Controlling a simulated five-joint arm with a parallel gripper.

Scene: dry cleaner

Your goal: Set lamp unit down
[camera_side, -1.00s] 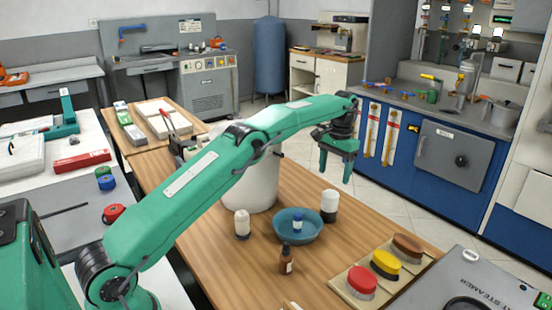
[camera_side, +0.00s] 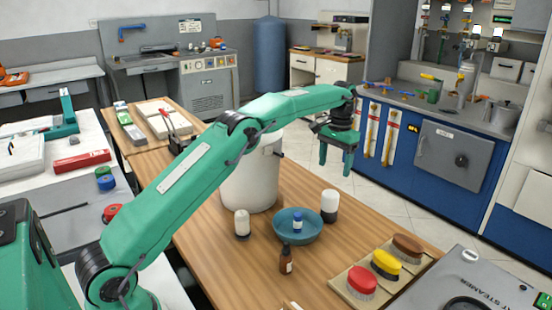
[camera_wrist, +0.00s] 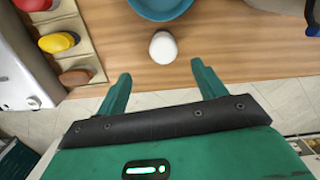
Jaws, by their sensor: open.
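No object is marked as the lamp unit, and I cannot tell for sure which thing it is. A white cylinder with a dark base (camera_side: 329,204) stands upright on the wooden table (camera_side: 222,258), right of a teal bowl (camera_side: 281,231). In the wrist view its white rounded top (camera_wrist: 163,47) shows just beyond my fingertips, roughly centred between them. My gripper (camera_side: 336,160) is open and empty, pointing down above the table's far right edge, clear of the cylinder. Both spread fingers (camera_wrist: 161,70) show in the wrist view with nothing between them.
The bowl holds a small blue-and-white bottle (camera_side: 298,222). A smaller white bottle (camera_side: 242,224), a brown bottle (camera_side: 286,261) and a large white bucket (camera_side: 250,180) stand nearby. Several brushes (camera_side: 386,264) lie on a board at front right.

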